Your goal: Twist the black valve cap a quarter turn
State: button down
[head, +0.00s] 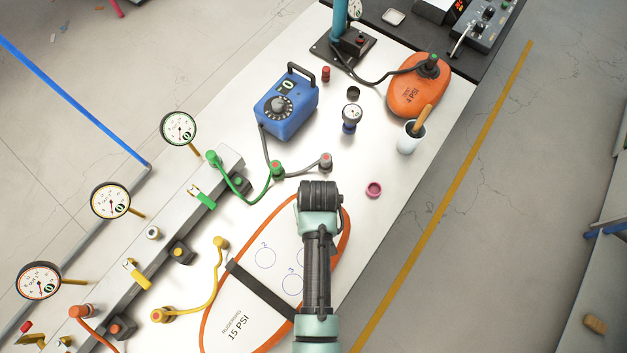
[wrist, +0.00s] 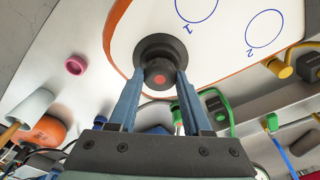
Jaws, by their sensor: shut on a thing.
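The black valve cap (wrist: 160,68) shows in the wrist view, with a red dot on its end. It sits on a round black base on the white, orange-rimmed inflatable board (wrist: 225,35), near the board's end. My gripper (wrist: 160,76) has its two blue fingers on either side of the cap, shut on it. In the head view the board (head: 225,318) lies on the white table, marked "15 PSI", with a black strap across it. My arm hides the cap and the fingers there.
A pink ring (head: 374,190), a white cup (head: 407,144) with a wooden handle and a blue pump box (head: 286,104) stand beyond the arm. Green and yellow hoses run to a rail at the left.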

dwell(0.3)
jog(key=n, duration=0.5)
jog(key=shift+p, duration=0.4)
jog(key=shift+r, duration=0.15)
jog(key=shift+r+p, duration=1.65)
jog(key=shift+p, duration=0.2)
notch_tip(320, 180, up, 2)
jog(key=shift+p, duration=1)
jog(key=shift+r, duration=0.95)
